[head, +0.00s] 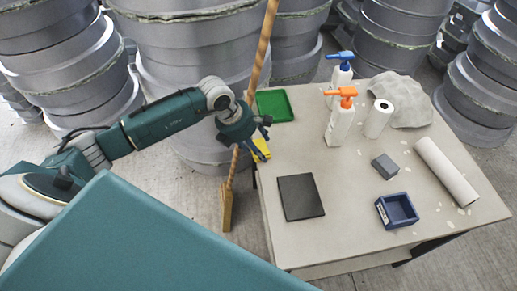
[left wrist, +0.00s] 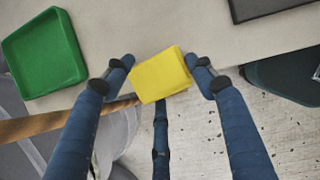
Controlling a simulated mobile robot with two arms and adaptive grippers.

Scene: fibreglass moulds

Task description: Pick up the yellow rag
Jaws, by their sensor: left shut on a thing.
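The yellow rag (head: 262,148) shows as a small folded yellow block at the left edge of the table, partly hidden by my left gripper (head: 258,138). In the left wrist view, the rag (left wrist: 160,75) lies between the dark blue fingers of the left gripper (left wrist: 163,73), which is shut on it. There the rag is near the table's edge, with speckled floor in view below it. Whether the rag still touches the table is hard to tell. My right gripper is not in view.
The table (head: 360,165) holds a green tray (head: 274,105), a dark plate (head: 300,197), a blue box (head: 397,211), a grey block (head: 385,166), pump bottles (head: 340,118) and rolls (head: 446,171). A broom (head: 257,70) stands by the left edge, close to my arm. Grey moulds stack behind.

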